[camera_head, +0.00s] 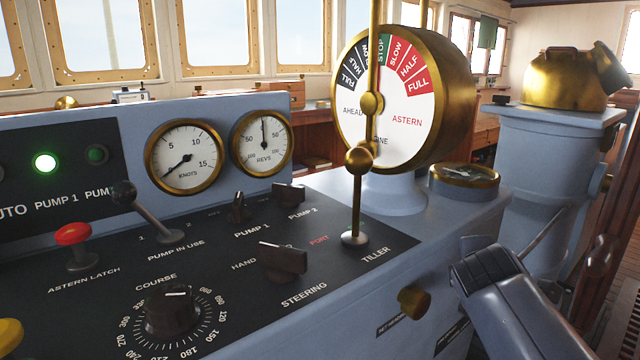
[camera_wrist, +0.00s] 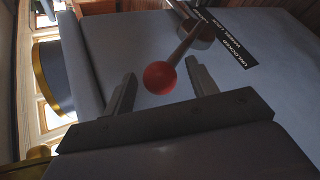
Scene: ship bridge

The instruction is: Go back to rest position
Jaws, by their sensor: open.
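My gripper (camera_wrist: 160,68) is open in the wrist view, with one finger on each side of a red ball knob (camera_wrist: 160,77). The knob ends a short lever (camera_wrist: 182,44) on a grey panel. Gaps show between the knob and both fingers, so it does not look gripped. In the head view part of my arm (camera_head: 515,305) shows at the lower right, beside the console's right side. My gripper cannot be made out there.
The brass telegraph (camera_head: 440,95) stands behind. A grey pedestal (camera_head: 545,165) with a brass top is close to my arm. A label plate (camera_wrist: 225,67) lies near the red knob.

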